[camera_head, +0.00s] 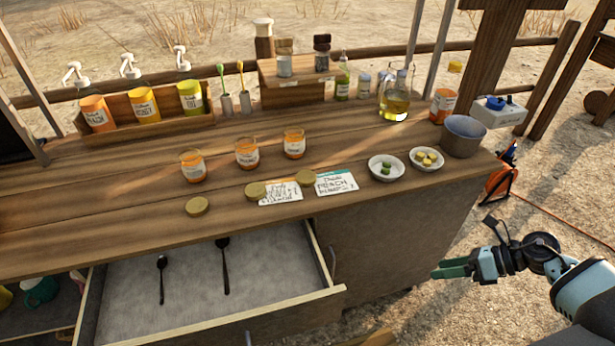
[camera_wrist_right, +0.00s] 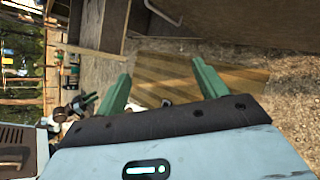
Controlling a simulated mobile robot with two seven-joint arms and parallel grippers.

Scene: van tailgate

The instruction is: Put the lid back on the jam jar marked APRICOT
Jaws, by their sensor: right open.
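Three open jars of orange jam stand on the wooden counter: a left jar (camera_head: 193,168), a middle jar (camera_head: 247,154) and a right jar (camera_head: 294,144). Their labels are too small to read, so I cannot tell which is APRICOT. Three gold lids lie in front of them: a left lid (camera_head: 197,206), a middle lid (camera_head: 256,191) and a right lid (camera_head: 305,177). My right gripper (camera_head: 440,269) is beyond the counter's right end, below its top, well away from jars and lids. Its green fingers are apart and empty in the right wrist view (camera_wrist_right: 160,84). My left gripper is not in view.
Two written cards (camera_head: 281,192) (camera_head: 336,183) lie by the lids. Two small bowls (camera_head: 386,176) (camera_head: 438,165), a glass jug (camera_head: 383,104) and a grey bucket (camera_head: 463,137) stand to the right. An open drawer (camera_head: 190,322) with two dark spoons juts out in front.

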